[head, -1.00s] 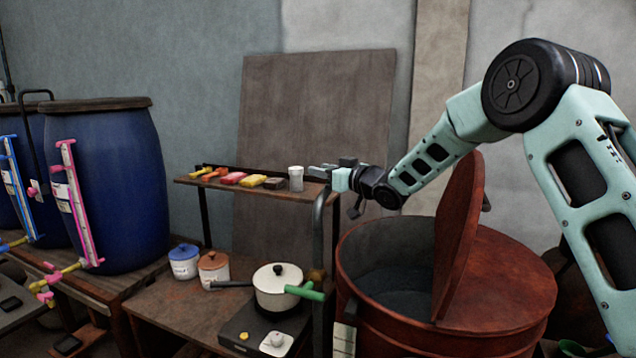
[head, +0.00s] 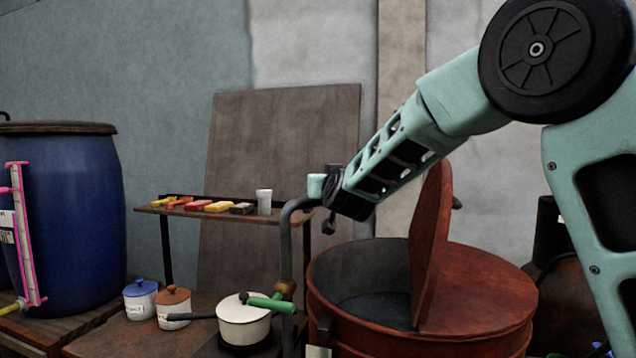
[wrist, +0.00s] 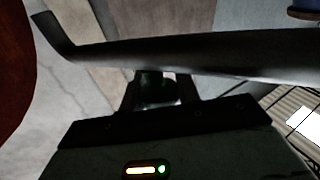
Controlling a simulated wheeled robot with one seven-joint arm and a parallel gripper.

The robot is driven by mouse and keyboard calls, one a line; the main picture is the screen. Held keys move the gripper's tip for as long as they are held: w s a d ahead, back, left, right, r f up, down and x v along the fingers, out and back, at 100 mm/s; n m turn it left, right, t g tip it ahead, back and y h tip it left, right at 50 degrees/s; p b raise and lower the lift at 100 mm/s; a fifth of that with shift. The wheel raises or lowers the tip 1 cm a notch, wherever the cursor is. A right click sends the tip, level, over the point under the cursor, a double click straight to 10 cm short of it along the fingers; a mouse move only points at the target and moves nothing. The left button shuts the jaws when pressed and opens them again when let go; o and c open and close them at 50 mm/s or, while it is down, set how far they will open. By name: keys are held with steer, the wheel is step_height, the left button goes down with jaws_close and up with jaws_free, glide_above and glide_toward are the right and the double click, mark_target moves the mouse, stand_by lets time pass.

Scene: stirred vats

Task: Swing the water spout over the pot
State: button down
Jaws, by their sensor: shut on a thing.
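The water spout (head: 287,245) is a dark grey pipe. It rises upright right of the pot and bends right at its top. My gripper (head: 318,200) is at that top bend, partly hidden by my wrist. In the wrist view the spout (wrist: 210,52) crosses the picture, with a bent end at upper left, and my jaws (wrist: 158,88) are shut on it. The white pot (head: 243,325) has a dark lid knob and a dark handle pointing left. It stands below and left of the spout, whose outlet is not over it.
A green lever (head: 270,303) and brass fitting (head: 285,288) sit on the pipe beside the pot. A red vat (head: 400,325) with a raised lid (head: 432,245) stands right of the spout. A shelf (head: 150,210) with coloured blocks and a white cup (head: 264,202) is behind.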

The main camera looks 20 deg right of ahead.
steer(key=h, duration=0.1)
steer(key=s+m+p, duration=0.1)
steer(key=s+h+p, duration=0.1)
steer(key=shift+d+r+m+g+h, duration=0.25)
steer(key=shift+r+m+g+h, duration=0.05)
steer(key=shift+m+g, duration=0.1)
steer(key=shift+s+d+f+m+g+h+p, duration=0.1)
steer(key=shift+s+d+m+g+h+p, duration=0.1)
steer(key=shift+s+m+h+p, duration=0.25)
steer(key=shift+s+d+f+m+g+h+p, duration=0.1)
steer(key=shift+s+m+g+h+p, duration=0.15)
steer(key=shift+h+p, duration=0.35)
steer(key=c, duration=1)
jaws_free()
steer(key=b+v, duration=0.3)
steer(key=v, duration=1.4)
steer(key=shift+s, duration=0.15)
